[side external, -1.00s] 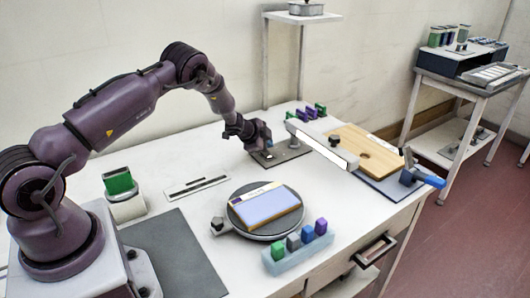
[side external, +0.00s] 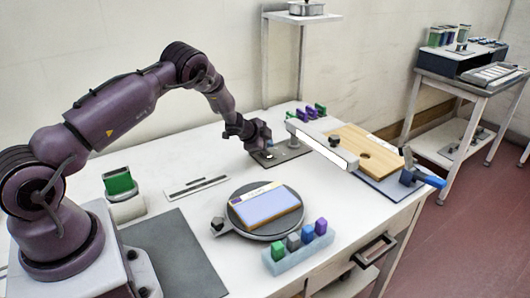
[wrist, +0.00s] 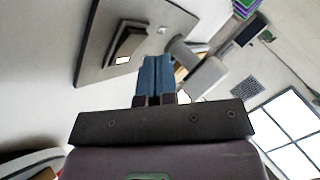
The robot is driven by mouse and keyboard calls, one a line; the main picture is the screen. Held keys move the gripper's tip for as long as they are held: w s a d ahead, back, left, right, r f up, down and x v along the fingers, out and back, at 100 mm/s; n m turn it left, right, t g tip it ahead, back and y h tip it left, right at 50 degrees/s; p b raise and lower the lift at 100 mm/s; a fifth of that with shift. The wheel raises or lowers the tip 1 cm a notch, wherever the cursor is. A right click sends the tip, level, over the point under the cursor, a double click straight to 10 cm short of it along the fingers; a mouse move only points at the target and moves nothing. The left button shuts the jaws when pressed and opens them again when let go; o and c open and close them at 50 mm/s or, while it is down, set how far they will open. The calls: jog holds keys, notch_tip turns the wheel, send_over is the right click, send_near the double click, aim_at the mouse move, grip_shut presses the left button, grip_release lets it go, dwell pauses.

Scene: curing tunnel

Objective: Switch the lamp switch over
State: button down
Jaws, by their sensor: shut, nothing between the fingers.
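The lamp switch (wrist: 128,46) shows in the wrist view as a raised dark block with a pale front, on a grey plate (wrist: 92,62). The plate also shows on the table in the side view (side external: 292,153), partly behind my gripper. My gripper (wrist: 157,62) has blue fingers pressed together with nothing between them. In the wrist view the fingertips appear just beside the switch; I cannot tell whether they touch it. In the side view my gripper (side external: 265,146) is low over the plate's left part and hides much of the switch.
A long white lamp bar (side external: 323,146) stands right of the plate, close to my gripper. A wooden board (side external: 365,150) lies beyond it. A round turntable (side external: 240,220) with a pale-blue-topped block is in front. Several coloured clips stand behind the plate.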

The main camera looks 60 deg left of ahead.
aim_at(267, 155)
jog(key=shift+f, duration=0.15)
dwell(0.7)
jog(key=shift+a+f, duration=0.1)
jog(key=shift+f, duration=0.15)
jog(key=shift+f, duration=0.35)
dwell(0.5)
jog(key=shift+r, duration=0.15)
jog(key=shift+r, duration=0.65)
jog(key=shift+d+r, duration=0.2)
jog(key=shift+r, duration=1.05)
jog(key=shift+d+r, duration=0.15)
jog(key=shift+r, duration=1.05)
